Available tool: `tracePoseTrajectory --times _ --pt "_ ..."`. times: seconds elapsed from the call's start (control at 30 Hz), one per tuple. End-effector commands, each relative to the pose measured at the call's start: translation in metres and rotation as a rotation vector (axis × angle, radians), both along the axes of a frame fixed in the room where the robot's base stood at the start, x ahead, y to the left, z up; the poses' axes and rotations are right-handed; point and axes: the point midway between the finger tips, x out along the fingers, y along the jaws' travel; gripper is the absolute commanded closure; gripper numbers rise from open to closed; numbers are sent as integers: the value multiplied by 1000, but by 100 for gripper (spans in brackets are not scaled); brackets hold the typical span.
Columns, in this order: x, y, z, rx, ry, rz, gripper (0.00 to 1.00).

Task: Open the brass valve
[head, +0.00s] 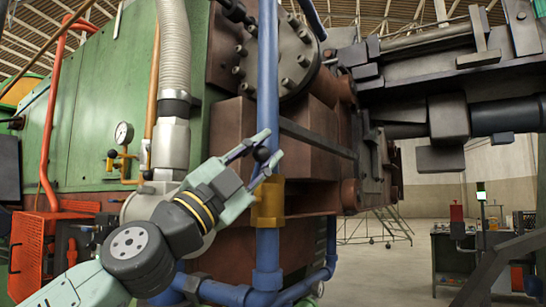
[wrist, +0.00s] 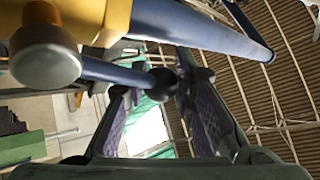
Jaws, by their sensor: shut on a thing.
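The brass valve (head: 268,204) sits on the vertical blue pipe (head: 268,75) in the middle of the head view. In the wrist view its yellow body (wrist: 112,22) is at the upper left, with a round metal stem end in front. A blue lever (wrist: 112,72) runs from the valve and ends in a black ball knob (wrist: 162,84). My gripper (head: 273,146) is just above the valve body, with the knob (head: 262,155) between its fingers. In the wrist view my gripper (wrist: 165,95) is shut on the knob. The lever is mostly hidden in the head view.
Rusty brown machine blocks (head: 285,150) stand close behind the pipe. A grey corrugated hose (head: 173,50) and a pressure gauge (head: 124,132) are to the left. More blue pipes run below. A workbench (head: 462,255) stands at the right, with open floor (head: 385,265) before it.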

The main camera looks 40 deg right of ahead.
Motion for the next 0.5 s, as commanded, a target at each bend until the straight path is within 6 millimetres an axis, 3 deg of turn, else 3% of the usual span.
tracePoseTrajectory --times 0.5 --pt "18 9 6 -79 173 10 100"
